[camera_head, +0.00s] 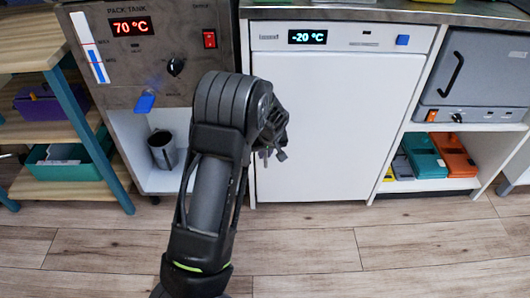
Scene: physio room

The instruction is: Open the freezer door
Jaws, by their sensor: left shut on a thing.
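The freezer is white, with a -20 °C display (307,37) and a blue badge on its top strip. Its freezer door (335,120) is a plain white panel that looks closed, flush with the cabinet. My left gripper (272,153) is at the door's left edge, about mid-height, and is shut on the door's handle there. The wrist and forearm of my left arm hide the handle and part of the door's left edge. My right gripper is not in view.
The steel pack tank (150,70), showing 70 °C, stands left of the freezer, with a dark cup (162,150) below it. A wooden shelf (75,190) is at far left. A grey oven (475,75) and coloured cases are at right. The wooden floor in front is clear.

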